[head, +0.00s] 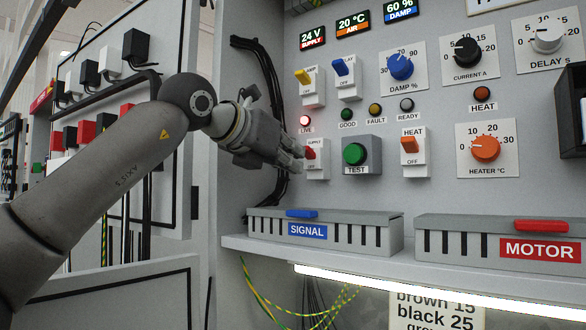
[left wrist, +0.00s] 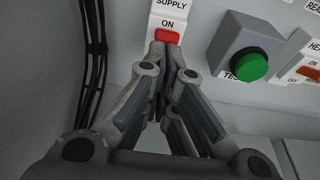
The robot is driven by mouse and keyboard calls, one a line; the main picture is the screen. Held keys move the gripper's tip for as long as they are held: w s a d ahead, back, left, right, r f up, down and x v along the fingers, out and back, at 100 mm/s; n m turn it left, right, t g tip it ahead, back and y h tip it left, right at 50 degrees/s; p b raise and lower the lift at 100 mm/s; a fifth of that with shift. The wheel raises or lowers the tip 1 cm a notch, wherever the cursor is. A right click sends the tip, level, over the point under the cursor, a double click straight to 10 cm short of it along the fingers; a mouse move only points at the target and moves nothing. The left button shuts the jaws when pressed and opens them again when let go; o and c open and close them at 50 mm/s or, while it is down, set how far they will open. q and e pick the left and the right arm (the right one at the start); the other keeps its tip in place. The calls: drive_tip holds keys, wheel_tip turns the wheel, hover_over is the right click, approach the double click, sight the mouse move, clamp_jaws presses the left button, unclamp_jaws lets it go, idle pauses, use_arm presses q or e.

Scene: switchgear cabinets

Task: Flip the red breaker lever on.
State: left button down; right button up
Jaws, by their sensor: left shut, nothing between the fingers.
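The red breaker lever (head: 311,153) is on the white SUPPLY breaker (head: 317,171) at the left of the panel. In the left wrist view the red lever (left wrist: 168,36) shows with the word ON above it. My left gripper (head: 302,156) is shut and empty, with its fingertips right at the lever. In the left wrist view the fingertips of my left gripper (left wrist: 164,52) lie just below the lever and overlap its lower edge. I cannot tell whether they touch it. The fingers hide part of the breaker's lower face. My right gripper is not in view.
The green TEST button (head: 355,153) in its grey box stands close to the right of the breaker. Black cables (head: 277,110) run down on the left. The SIGNAL duct (head: 350,232) juts out below. The LIVE lamp (head: 305,121) above glows red.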

use_arm(q)
drive_tip(key=shift+r, duration=0.5)
drive_tip(key=shift+w+r+p, duration=0.2)
drive_tip(key=shift+r+p, duration=0.15)
drive_tip(key=shift+p, duration=0.1)
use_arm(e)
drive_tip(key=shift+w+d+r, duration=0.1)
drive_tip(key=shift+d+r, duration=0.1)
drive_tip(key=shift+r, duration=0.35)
use_arm(q)
drive_tip(key=shift+r, duration=0.1)
